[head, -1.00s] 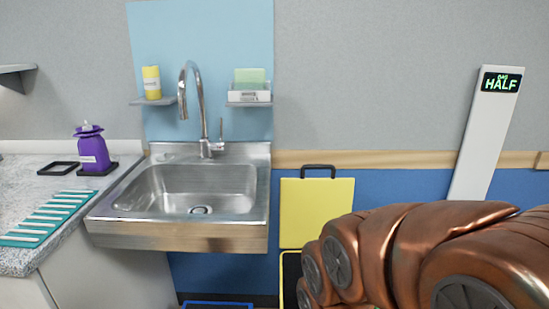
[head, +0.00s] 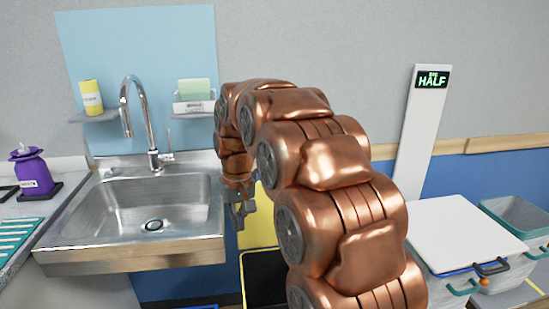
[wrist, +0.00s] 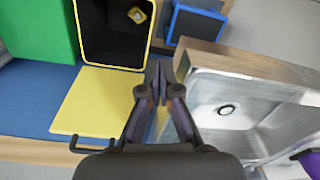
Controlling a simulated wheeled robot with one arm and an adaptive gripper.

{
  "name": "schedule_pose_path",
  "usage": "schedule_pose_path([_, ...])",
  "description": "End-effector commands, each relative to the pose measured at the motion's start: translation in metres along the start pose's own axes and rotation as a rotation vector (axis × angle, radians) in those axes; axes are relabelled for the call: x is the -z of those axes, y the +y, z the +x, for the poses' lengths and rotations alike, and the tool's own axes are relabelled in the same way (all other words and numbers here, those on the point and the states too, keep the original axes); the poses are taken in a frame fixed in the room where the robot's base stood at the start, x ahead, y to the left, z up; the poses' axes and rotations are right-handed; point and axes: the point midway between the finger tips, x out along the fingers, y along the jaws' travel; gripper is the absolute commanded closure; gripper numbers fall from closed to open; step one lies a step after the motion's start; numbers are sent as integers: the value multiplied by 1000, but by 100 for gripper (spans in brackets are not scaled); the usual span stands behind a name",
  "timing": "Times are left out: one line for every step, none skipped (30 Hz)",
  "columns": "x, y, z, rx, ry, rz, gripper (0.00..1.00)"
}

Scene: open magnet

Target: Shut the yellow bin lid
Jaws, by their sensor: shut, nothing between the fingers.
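The yellow bin lid (head: 257,222) stands raised against the blue wall, right of the sink, mostly hidden behind my arm in the head view. The wrist view shows the lid (wrist: 95,108) flat on, with its dark handle (wrist: 88,147) at the free edge. The yellow bin (wrist: 150,38) is open, with a dark inside and a small yellow item in it. My gripper (wrist: 160,68) is shut and empty. It appears beside the lid's edge, between the lid and the sink; whether it touches the lid I cannot tell.
The steel sink (wrist: 235,90) is close beside my gripper. A blue-rimmed bin (wrist: 192,22) and a green surface (wrist: 38,28) flank the yellow bin. A white-lidded bin (head: 462,232) and an open teal-rimmed bin (head: 520,218) stand at the right.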

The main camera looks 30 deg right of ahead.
Motion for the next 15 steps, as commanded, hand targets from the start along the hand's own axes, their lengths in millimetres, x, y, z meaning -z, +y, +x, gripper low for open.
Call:
schedule_pose_path([20,6,-8,1,15,11,100])
schedule_pose_path([31,10,-11,1,27,17,100])
schedule_pose_path([46,15,-16,1,43,25,100])
schedule_pose_path([56,19,-17,1,51,31,100])
schedule_pose_path([67,24,-21,1,64,37,100])
schedule_pose_path([81,29,-25,0,80,45,100])
schedule_pose_path([91,34,-26,0,88,51,100])
schedule_pose_path([102,38,-29,-1,100,57,100])
schedule_pose_path([114,45,-33,-2,116,65,100])
schedule_pose_path([123,50,-34,-3,124,71,100])
schedule_pose_path([133,55,-36,-4,135,77,100])
schedule_pose_path([145,62,-39,-5,149,85,100])
schedule_pose_path([153,68,-41,-7,159,92,100])
schedule_pose_path([162,73,-43,-8,170,98,100])
schedule_pose_path([173,81,-44,-10,182,106,100])
